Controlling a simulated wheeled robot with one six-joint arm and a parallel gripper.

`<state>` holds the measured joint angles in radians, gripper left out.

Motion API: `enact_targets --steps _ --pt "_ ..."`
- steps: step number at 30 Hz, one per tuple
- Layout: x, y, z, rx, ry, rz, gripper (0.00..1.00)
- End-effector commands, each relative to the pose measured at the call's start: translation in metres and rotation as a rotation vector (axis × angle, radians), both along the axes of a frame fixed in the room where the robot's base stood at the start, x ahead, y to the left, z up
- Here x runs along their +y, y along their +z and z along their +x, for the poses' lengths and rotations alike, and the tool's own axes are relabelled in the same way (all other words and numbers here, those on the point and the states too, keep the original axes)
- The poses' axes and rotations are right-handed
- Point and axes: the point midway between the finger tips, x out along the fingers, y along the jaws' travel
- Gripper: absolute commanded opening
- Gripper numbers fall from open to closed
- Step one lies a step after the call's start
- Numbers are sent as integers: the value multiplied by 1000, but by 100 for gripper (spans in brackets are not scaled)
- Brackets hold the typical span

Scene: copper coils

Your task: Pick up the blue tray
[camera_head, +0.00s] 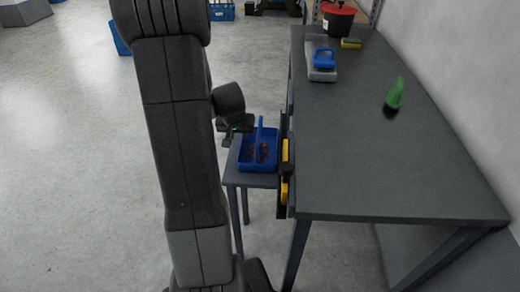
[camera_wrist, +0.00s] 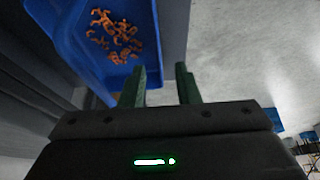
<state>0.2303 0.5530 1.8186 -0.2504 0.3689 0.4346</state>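The blue tray (camera_head: 258,166) sits on a small grey side table (camera_head: 262,181) beside the large workbench. It has an upright blue handle across its middle and copper-coloured coils (camera_wrist: 117,32) lying inside. In the wrist view the tray (camera_wrist: 60,25) fills the upper left, partly cut off by the frame edge. My gripper (camera_wrist: 160,84) shows two green fingers held apart with nothing between them. It is close to the tray's side. In the head view my gripper (camera_head: 230,134) is small and partly hidden by my arm, at the tray's left edge.
The large grey workbench (camera_head: 400,160) stands right of the side table, with yellow-and-black parts (camera_head: 285,170) on its near side edge. On it are a green bottle (camera_head: 395,94), a blue-handled device (camera_head: 323,62) and a red-and-black bucket (camera_head: 338,20).

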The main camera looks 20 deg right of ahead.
Motion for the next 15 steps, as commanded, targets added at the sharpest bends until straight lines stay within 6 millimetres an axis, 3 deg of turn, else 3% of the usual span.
enact_targets --steps 10,15 --pt "-5 -25 8 2 0 0 29" --pt "-9 -48 15 3 0 1 29"
